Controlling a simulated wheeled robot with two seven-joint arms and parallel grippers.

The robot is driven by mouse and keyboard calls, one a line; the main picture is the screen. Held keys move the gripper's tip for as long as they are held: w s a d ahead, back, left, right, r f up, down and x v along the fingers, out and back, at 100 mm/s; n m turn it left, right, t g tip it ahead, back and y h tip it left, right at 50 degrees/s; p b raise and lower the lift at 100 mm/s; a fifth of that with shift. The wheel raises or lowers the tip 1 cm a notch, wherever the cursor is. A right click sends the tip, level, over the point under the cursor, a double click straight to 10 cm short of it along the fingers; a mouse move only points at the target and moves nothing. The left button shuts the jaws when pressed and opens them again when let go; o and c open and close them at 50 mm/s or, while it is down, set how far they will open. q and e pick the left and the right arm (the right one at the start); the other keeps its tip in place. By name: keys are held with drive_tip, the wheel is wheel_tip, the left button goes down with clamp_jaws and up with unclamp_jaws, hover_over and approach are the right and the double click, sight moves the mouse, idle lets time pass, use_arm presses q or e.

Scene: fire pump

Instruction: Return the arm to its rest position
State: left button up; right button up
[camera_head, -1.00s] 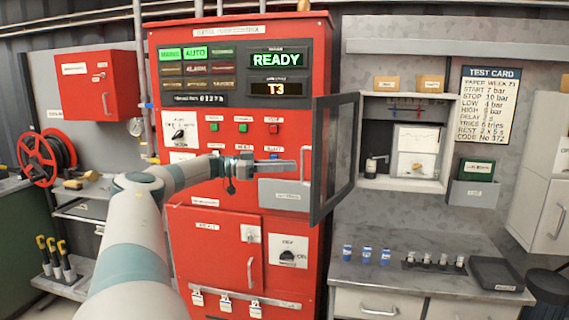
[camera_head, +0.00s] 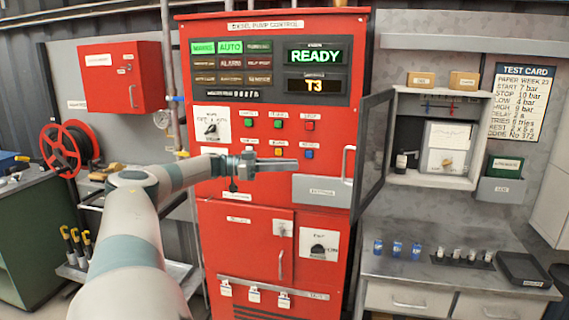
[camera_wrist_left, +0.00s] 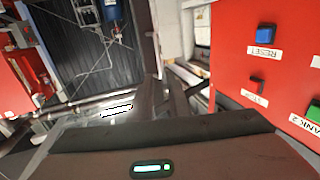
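My left arm (camera_head: 137,235), white and teal, reaches from the lower left toward the red pump control cabinet (camera_head: 250,204). My left gripper (camera_head: 282,163) points right in front of the cabinet's face, just below the lower row of buttons. Nothing shows in it, and its finger gap is unclear. In the left wrist view, the dark gripper body (camera_wrist_left: 165,140) fills the bottom, beside a red panel with a blue reset button (camera_wrist_left: 266,33). Whether it touches the cabinet cannot be told. My right gripper is out of view.
An open glazed door (camera_head: 370,160) juts out at the cabinet's right. A grey counter (camera_head: 425,272) holds blue cans (camera_head: 397,249) and a black tray (camera_head: 523,268). A red hose reel (camera_head: 62,148) and a red wall box (camera_head: 123,77) are at left.

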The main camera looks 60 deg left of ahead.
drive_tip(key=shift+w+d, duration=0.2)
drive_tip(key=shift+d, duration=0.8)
